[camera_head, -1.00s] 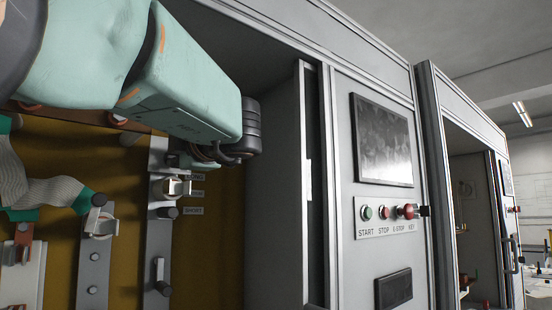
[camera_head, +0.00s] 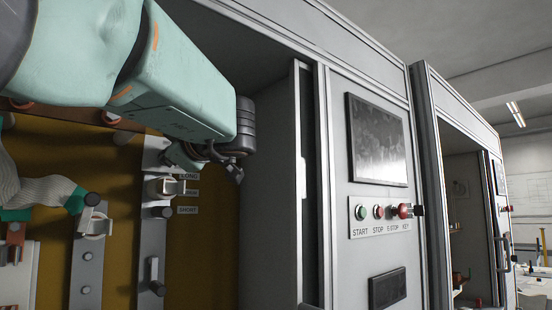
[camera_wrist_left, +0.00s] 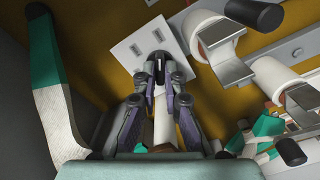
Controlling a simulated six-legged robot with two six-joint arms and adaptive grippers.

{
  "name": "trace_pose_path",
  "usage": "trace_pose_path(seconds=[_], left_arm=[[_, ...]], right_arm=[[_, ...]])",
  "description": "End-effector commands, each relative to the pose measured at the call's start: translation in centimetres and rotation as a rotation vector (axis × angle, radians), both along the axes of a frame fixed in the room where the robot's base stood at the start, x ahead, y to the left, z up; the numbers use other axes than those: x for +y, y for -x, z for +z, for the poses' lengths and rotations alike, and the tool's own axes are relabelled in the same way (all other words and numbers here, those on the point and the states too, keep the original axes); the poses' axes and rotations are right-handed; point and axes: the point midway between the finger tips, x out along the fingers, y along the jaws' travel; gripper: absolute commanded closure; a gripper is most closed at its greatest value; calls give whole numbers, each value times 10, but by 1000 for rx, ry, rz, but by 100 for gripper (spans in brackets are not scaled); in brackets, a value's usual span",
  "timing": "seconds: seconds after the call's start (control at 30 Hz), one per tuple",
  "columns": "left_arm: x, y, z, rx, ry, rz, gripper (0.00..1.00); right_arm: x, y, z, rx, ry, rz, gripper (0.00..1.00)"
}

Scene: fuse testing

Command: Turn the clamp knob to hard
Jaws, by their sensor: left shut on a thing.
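In the left wrist view, a small dark knob (camera_wrist_left: 159,61) stands on a white square plate (camera_wrist_left: 130,45) on the ochre panel. My left gripper (camera_wrist_left: 160,76) is shut on this knob, its fingertips on either side of it. I cannot read any setting mark on the plate. In the head view my left arm reaches in from the upper left, and my left gripper (camera_head: 210,153) is high in the cabinet. The knob is hidden there behind the gripper and arm. My right gripper is not in view.
A white clamp with a metal plate (camera_wrist_left: 222,50) is close right of the gripper in the wrist view. LONG and SHORT labels (camera_head: 188,210) lie below the gripper. The cabinet's side frame (camera_head: 305,190), buttons (camera_head: 378,211) and dark screen (camera_head: 378,142) stand to the right.

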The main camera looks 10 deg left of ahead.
Motion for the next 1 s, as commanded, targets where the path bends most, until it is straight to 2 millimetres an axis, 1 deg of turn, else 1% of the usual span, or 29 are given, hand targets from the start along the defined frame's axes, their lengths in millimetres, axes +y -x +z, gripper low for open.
trace_pose_path(seconds=[0.4, 0.43, 0.67, 0.7, 1.0], left_arm=[[0, 0, 0, 6, -6, -1, 100], [0, 0, 0, 6, -6, -1, 89], [0, 0, 0, 6, -5, 0, 70], [0, 0, 0, 5, -5, 0, 68], [0, 0, 1, 4, -4, 0, 68]], right_arm=[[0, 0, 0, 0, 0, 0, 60], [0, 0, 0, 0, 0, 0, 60], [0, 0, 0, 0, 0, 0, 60], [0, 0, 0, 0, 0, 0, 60], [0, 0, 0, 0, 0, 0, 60]])
